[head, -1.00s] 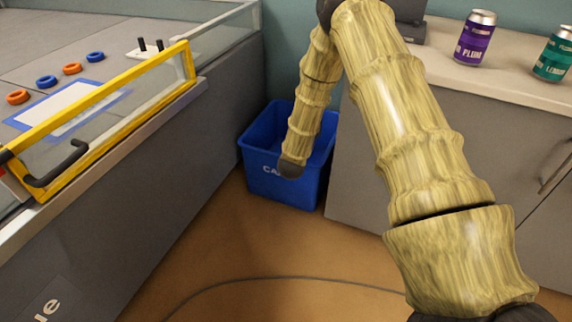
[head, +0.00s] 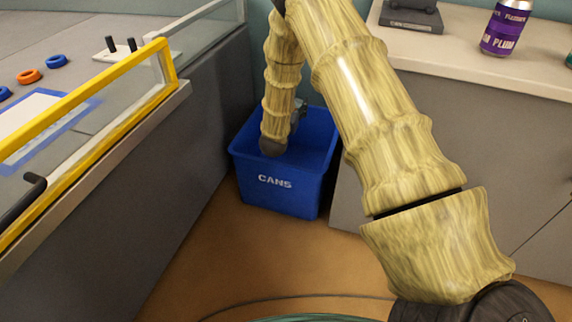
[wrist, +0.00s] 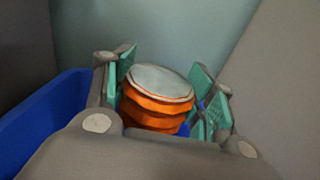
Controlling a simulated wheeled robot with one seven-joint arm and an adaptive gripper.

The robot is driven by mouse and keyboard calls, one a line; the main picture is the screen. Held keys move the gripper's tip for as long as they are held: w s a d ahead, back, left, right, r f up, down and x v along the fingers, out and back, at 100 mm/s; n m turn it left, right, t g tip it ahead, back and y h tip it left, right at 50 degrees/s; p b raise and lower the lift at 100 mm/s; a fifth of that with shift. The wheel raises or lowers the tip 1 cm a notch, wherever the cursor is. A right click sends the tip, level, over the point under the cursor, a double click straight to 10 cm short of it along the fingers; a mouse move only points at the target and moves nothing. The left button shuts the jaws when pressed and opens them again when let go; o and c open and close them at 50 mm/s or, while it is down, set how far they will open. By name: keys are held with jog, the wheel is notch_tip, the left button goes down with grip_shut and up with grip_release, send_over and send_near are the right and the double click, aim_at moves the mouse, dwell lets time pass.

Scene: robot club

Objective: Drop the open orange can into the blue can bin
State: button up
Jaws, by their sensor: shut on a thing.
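The blue can bin (head: 275,195), marked "CANS", stands on the floor between the grey-sided field and the counter. My arm reaches over it, and a small part of my gripper (head: 298,115) shows behind the arm at the bin's far side. In the wrist view my gripper (wrist: 168,88) is shut on the orange can (wrist: 150,116), its silver end facing the camera between the teal finger pads. The bin's blue wall (wrist: 40,122) shows at the left of the gripper. The can is hidden in the head view, and I cannot tell its height relative to the rim.
The yellow-framed clear field wall (head: 120,95) is at the left, with orange and blue rings (head: 30,76) inside. The counter (head: 455,62) at the right holds a purple can (head: 506,28) and a dark device (head: 410,17). The floor before the bin is open, with a cable.

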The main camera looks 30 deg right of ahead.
jog(key=shift+s+f+b, duration=0.1)
jog(key=shift+f+b, duration=0.6)
jog(key=shift+f, duration=1)
jog(key=o, duration=0.9)
jog(key=shift+c, duration=0.2)
jog(key=v, duration=1.2)
